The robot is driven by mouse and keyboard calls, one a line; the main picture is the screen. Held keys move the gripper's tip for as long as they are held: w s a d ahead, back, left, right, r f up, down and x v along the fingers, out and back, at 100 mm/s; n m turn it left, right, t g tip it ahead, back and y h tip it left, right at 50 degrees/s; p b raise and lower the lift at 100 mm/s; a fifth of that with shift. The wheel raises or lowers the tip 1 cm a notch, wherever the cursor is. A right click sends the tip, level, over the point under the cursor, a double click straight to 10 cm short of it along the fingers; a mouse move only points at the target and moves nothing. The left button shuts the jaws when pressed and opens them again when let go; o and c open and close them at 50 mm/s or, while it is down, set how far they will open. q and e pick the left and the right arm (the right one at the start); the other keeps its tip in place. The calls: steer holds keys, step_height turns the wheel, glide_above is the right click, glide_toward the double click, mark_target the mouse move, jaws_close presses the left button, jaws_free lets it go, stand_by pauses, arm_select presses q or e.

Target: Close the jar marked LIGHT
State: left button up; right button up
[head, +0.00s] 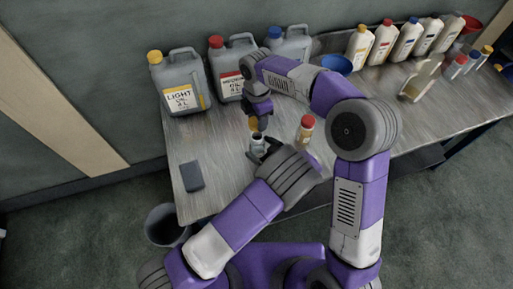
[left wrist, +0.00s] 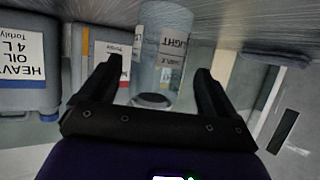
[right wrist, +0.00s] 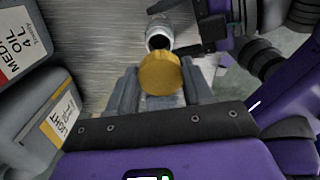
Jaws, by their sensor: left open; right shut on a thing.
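The clear jar marked LIGHT (left wrist: 165,45) stands on the table, upside down in the left wrist view. It also shows in the head view (head: 257,143), and its open mouth faces up in the right wrist view (right wrist: 159,38). My left gripper (left wrist: 157,72) is open, with its fingers on either side of the jar; contact cannot be told. My right gripper (right wrist: 160,82) is shut on a round yellow lid (right wrist: 160,72). In the head view this lid (head: 253,124) is just above the jar's mouth, apart from it.
Grey canisters marked LIGHT (head: 180,85), MEDIUM (head: 229,82) and HEAVY (left wrist: 22,62) stand at the back. A red-capped jar (head: 305,133) is right of the LIGHT jar. A dark block (head: 191,176) lies at left.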

mark_target(258, 135)
arm_select(q)
steer(key=shift+x, duration=2)
steer(key=c, duration=1.5)
arm_select(e)
steer(key=shift+d+f, duration=0.1)
steer(key=shift+f, duration=2.45)
steer(key=shift+f, duration=0.85)
arm_select(q)
steer(key=shift+d, duration=0.1)
arm_select(e)
steer(key=shift+f, duration=0.35)
